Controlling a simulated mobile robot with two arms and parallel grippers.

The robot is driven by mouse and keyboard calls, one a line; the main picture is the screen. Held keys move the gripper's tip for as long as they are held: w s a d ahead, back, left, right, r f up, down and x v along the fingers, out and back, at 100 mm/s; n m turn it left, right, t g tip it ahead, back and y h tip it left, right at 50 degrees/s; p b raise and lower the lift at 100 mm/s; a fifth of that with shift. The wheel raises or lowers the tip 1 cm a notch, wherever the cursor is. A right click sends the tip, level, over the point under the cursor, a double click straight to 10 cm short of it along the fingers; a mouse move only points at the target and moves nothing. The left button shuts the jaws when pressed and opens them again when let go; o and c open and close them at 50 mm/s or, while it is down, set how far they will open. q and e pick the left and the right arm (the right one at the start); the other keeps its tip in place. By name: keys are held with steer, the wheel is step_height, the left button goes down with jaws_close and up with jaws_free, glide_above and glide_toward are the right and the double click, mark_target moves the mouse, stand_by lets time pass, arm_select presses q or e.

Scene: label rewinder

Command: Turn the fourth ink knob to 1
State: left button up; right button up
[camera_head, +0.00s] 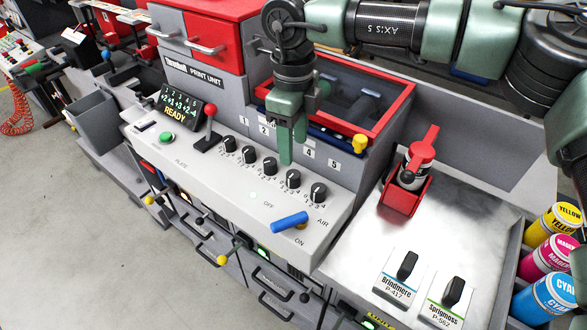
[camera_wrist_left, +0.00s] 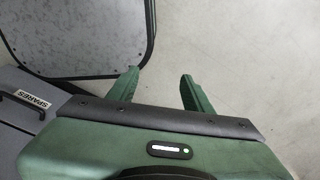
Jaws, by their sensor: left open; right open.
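Several black ink knobs stand in a row on the sloping pale front panel (camera_head: 230,200) of the print unit. The fourth ink knob (camera_head: 293,179) from the left has a small printed scale beside it; I cannot read its pointer surely. My right gripper (camera_head: 291,148) points down above and behind the row, near the third and fourth knobs. It is open and empty, and its fingers overlap in the view. The display (camera_head: 180,106) shows a row of numbers and READY. My left gripper (camera_wrist_left: 159,76) is open and empty in the left wrist view, over the floor.
A red-knobbed lever (camera_head: 209,117) stands left of the knobs; a blue AIR handle (camera_head: 290,222) lies in front. A red-framed tray (camera_head: 375,130) is behind. Right are a red holder (camera_head: 405,197), two labelled plates and ink cans (camera_head: 548,297). A grey-topped cart (camera_wrist_left: 80,35) is near my left gripper.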

mark_target(294, 173)
steer(key=shift+w+f, duration=0.1)
steer(key=shift+f, duration=0.45)
steer(key=shift+w+f, duration=0.15)
step_height(294, 173, down, 6)
steer(key=p, duration=0.2)
steer(key=shift+f+p, duration=0.25)
steer(key=shift+p, duration=0.05)
steer(key=shift+w+f, duration=0.15)
steer(key=shift+f, duration=0.4)
jaws_close()
arm_select(q)
steer(key=shift+s+r, duration=0.4)
steer(key=shift+r, duration=0.4)
